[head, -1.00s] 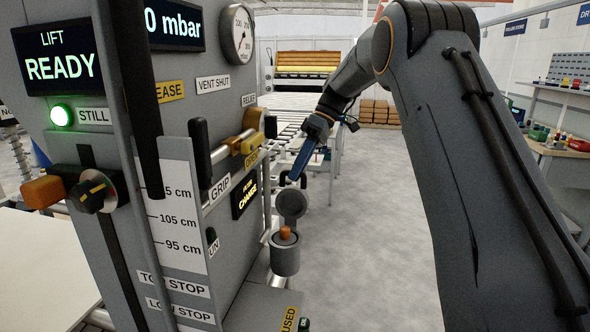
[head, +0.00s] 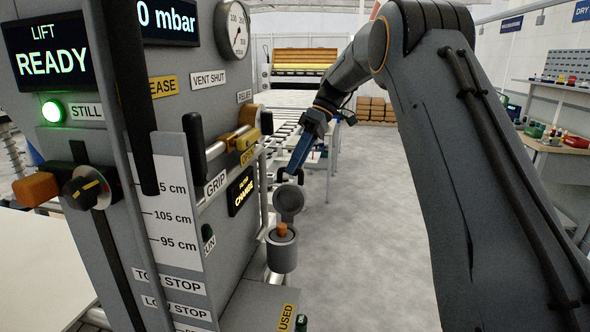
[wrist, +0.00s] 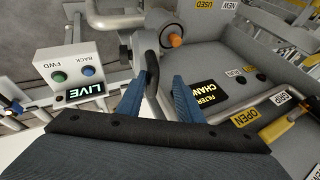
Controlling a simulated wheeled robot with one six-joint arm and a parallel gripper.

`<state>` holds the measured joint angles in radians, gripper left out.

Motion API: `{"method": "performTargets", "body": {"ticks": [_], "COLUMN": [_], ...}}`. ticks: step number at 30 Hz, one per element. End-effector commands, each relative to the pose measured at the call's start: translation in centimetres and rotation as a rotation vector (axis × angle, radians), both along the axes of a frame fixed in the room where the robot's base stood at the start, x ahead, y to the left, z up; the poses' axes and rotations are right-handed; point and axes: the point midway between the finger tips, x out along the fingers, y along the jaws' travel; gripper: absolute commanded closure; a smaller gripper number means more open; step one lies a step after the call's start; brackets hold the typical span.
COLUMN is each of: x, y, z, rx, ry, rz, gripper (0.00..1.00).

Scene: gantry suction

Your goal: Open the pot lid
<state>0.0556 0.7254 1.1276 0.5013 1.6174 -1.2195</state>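The pot (head: 282,254) is a grey cylinder low beside the machine panel, with an orange piece (head: 282,229) showing in its mouth. Its round grey lid (head: 288,200) stands tilted up above the pot, so the mouth is uncovered. A black handle (head: 290,177) is at the top of the lid. My gripper (head: 292,172) has blue fingers pointing down at this handle. In the wrist view my gripper (wrist: 158,78) has its fingers apart, with the dark handle (wrist: 152,68) just ahead between them. Whether they touch it is unclear. The orange piece (wrist: 175,40) lies beyond.
The grey panel (head: 100,250) fills the left, with a yellow lever (head: 235,138), a gauge (head: 236,30) and a FILTER CHANGE display (head: 241,191) near the pot. In the wrist view a white button box (wrist: 72,75) stands left. Clear floor (head: 370,230) lies right of the pot.

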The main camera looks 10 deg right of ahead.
Motion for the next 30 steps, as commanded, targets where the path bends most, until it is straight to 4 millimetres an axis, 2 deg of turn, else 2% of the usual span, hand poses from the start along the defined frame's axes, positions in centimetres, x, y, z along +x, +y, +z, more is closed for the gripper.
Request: {"method": "performTargets", "body": {"ticks": [6, 12, 23, 24, 30], "x": [1.1, 1.7, 1.7, 1.7, 1.3], "y": [-2.1, -3.2, -3.5, -3.5, -3.3], "z": [2.8, 4.8, 5.5, 5.5, 4.6], "rx": [-0.001, -0.001, -0.002, -0.002, -0.034], "ry": [-0.002, 0.000, 0.003, 0.003, 0.016], "rz": [-0.002, -0.002, -0.001, -0.001, -0.053], "gripper": [0.67, 0.67, 0.67, 0.69, 1.00]}}
